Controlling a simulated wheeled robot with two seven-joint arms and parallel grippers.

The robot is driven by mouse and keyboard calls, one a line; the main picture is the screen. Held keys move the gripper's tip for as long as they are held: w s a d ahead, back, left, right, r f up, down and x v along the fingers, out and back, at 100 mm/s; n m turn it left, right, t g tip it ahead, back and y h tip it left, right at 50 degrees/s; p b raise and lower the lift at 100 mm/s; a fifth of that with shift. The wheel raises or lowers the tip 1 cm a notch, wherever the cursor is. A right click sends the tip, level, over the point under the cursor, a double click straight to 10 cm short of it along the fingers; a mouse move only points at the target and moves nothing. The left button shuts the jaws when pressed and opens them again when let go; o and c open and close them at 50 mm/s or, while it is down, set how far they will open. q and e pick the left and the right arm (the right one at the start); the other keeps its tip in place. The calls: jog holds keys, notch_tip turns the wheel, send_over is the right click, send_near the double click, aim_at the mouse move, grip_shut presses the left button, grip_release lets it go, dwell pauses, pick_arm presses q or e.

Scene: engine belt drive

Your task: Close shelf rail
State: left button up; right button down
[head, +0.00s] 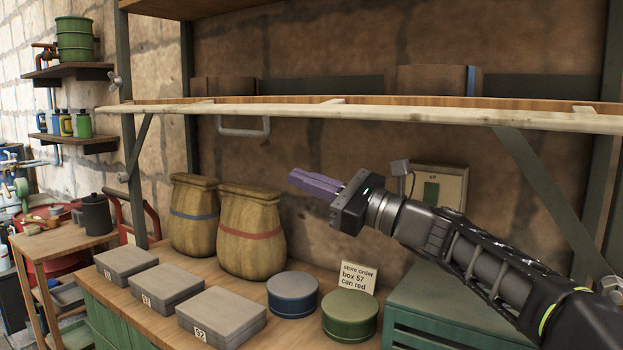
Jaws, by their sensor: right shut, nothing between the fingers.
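The shelf rail (400,114) is a long pale wooden bar running across the front of the upper shelf. Its left end reaches slightly past the left green post (127,190); its right end runs out of the picture. Short pale crosspieces show behind it. I cannot tell whether it is fastened. My right gripper (303,183) has purple fingers and is shut and empty. It appears below the rail, in front of the back wall, pointing left. My left gripper is not in view.
Two sacks (250,235), grey boxes (222,316), a blue can (293,294), a green can (350,315) and an order card (357,277) stand on the bench. A metal wing-shaped fitting (115,82) is on the left post. A diagonal brace (545,190) is at right.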

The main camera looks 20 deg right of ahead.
jog(key=w+a+r+p, duration=0.2)
jog(key=w+a+r, duration=0.2)
jog(key=a+r, duration=0.1)
jog(key=shift+a+r+p, duration=0.15)
jog(key=shift+a+p, duration=0.1)
jog(key=shift+p, duration=0.1)
